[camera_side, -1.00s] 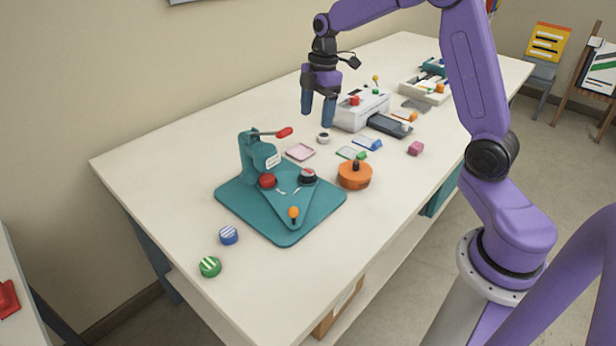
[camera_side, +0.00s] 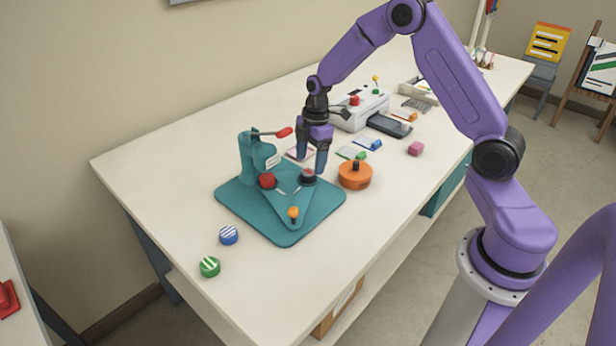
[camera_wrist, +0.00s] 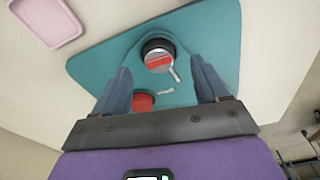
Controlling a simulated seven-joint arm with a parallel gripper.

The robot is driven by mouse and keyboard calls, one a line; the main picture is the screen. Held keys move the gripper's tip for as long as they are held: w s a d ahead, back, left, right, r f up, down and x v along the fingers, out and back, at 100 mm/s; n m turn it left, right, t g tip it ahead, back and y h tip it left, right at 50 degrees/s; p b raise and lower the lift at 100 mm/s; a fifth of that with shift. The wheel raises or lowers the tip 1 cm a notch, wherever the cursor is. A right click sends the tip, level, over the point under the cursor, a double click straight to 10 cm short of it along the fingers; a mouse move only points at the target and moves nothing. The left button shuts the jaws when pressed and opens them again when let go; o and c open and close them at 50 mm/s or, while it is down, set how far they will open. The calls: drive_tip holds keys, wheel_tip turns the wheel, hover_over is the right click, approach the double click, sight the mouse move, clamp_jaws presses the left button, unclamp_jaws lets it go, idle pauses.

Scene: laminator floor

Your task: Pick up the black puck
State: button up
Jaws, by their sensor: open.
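The black puck (camera_side: 308,178) has a red and white marked top. It sits on the teal base (camera_side: 280,233) of the press-like device; the puck also shows in the wrist view (camera_wrist: 158,56). My gripper (camera_side: 312,164) points down with its fingertips close to the puck, open and empty. In the wrist view my gripper (camera_wrist: 163,72) has its two fingers either side of the puck's line, with the puck slightly beyond the tips. I cannot tell whether a finger touches it.
The device's red knob (camera_side: 267,181) and red-tipped lever (camera_side: 284,132) stand left of my gripper. An orange round holder (camera_side: 355,176) is close on the right. Blue (camera_side: 229,235) and green (camera_side: 209,267) pucks lie at front left. A pink tray (camera_wrist: 50,20) is nearby.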

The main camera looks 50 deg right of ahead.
sight(308, 173)
drive_tip(key=shift+w+a+f, duration=0.1)
drive_tip(key=shift+a+f, duration=0.05)
drive_tip(key=shift+f, duration=0.8)
drive_tip(key=shift+w+a+f, duration=0.1)
drive_tip(key=shift+a+f, duration=0.05)
drive_tip(key=shift+f, duration=0.8)
drive_tip(key=c, duration=1.2)
drive_tip(key=shift+r, duration=0.1)
drive_tip(key=shift+c, duration=0.2)
